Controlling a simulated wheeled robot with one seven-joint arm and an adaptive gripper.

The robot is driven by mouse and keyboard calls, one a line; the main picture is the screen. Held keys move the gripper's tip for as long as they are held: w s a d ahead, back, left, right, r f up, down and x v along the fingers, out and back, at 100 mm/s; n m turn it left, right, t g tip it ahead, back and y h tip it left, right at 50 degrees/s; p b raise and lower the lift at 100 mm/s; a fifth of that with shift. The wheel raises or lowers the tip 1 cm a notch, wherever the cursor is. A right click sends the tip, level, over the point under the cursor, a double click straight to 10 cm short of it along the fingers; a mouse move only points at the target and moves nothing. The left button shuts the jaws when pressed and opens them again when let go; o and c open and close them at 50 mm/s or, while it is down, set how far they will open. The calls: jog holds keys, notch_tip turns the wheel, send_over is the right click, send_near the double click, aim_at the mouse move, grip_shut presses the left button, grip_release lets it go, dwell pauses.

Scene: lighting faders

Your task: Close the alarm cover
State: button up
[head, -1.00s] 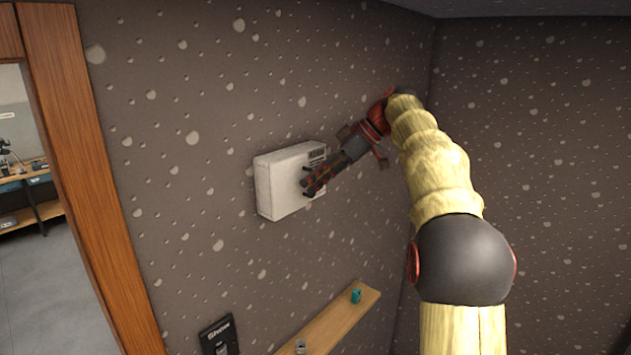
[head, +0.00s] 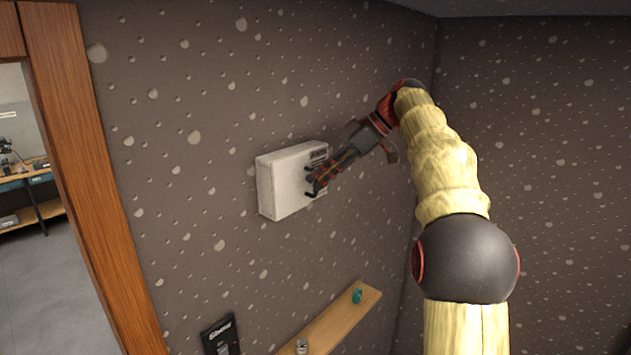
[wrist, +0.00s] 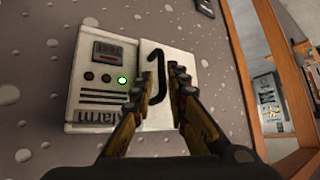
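The alarm box (head: 285,185) is a white case on the speckled wall. In the wrist view its panel (wrist: 103,80) shows a small display, red buttons, a lit green light, dark slots and the word "Alarm". The alarm cover (wrist: 182,55) is a plain white piece on the right of that panel, leaving the panel exposed. Its black hooked handle (wrist: 156,75) lies between the fingers of my gripper (wrist: 162,82). The fingers are apart, with a gap beside the handle; contact is unclear. In the head view my gripper (head: 316,184) hides part of the box's right side.
A wooden shelf (head: 335,325) with a small teal object (head: 357,296) is on the wall below. A black "Show" sign (head: 221,335) is at lower left. A wooden door frame (head: 95,180) stands at left. The wall around the box is mostly clear.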

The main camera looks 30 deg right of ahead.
jog(key=v, duration=1)
